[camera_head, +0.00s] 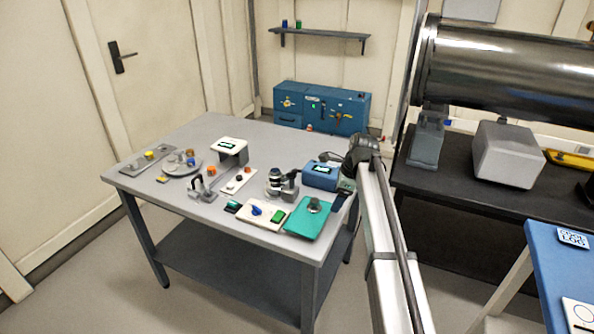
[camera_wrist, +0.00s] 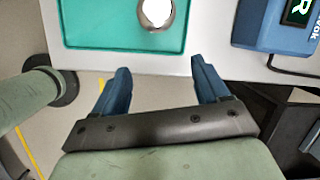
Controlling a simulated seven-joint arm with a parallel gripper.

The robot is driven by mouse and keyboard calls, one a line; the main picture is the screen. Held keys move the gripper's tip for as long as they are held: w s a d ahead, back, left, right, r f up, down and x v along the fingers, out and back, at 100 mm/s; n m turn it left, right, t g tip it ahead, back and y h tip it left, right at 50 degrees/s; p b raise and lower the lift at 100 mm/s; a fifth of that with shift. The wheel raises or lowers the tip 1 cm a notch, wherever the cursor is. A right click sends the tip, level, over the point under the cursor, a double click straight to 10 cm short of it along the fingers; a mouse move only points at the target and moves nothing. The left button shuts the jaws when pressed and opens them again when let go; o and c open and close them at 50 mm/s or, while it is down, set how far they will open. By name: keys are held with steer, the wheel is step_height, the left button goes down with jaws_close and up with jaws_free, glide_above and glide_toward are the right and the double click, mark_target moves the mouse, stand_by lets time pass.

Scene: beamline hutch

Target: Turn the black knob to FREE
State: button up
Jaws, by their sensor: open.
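A pale panel (camera_head: 245,174) lies near the middle of the grey table, with an orange knob (camera_head: 248,170) and small dark knobs on it. One dark knob (camera_head: 239,178) there may be the black knob; its pointer and any FREE label are too small to read. My gripper (camera_wrist: 160,82) is open and empty in the wrist view, its two blue fingers apart beside the table's edge. In the head view my gripper is at the table's right edge, well to the right of the pale panel. The wrist view does not show the knob.
A teal tray (camera_head: 300,222) with a round metal piece and a blue box (camera_head: 320,180) with a display stand closest to my gripper. A white panel with a blue lever (camera_head: 257,210), a metal clamp (camera_head: 201,190) and a raised display stand (camera_head: 229,147) crowd the table.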

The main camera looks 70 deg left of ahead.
mark_target(292, 171)
steer(key=s+a+r+n+t+y, duration=0.1)
steer(key=s+a+r+n, duration=0.35)
steer(key=r+n, duration=0.4)
steer(key=s+a+r+n+y, duration=0.1)
steer(key=s+a+r+n, duration=0.35)
steer(key=r+n, duration=0.45)
steer(key=a+f+n, duration=0.2)
steer(key=f+n, duration=0.1)
steer(key=f, duration=0.1)
steer(key=a+f+n, duration=0.1)
steer(key=f+n, duration=0.2)
steer(key=f, duration=0.2)
steer(key=a+f+n, duration=0.2)
steer(key=f+n, duration=0.1)
steer(key=f, duration=0.2)
steer(key=shift+s+a+f+n, duration=0.1)
steer(key=shift+s+a+n, duration=0.25)
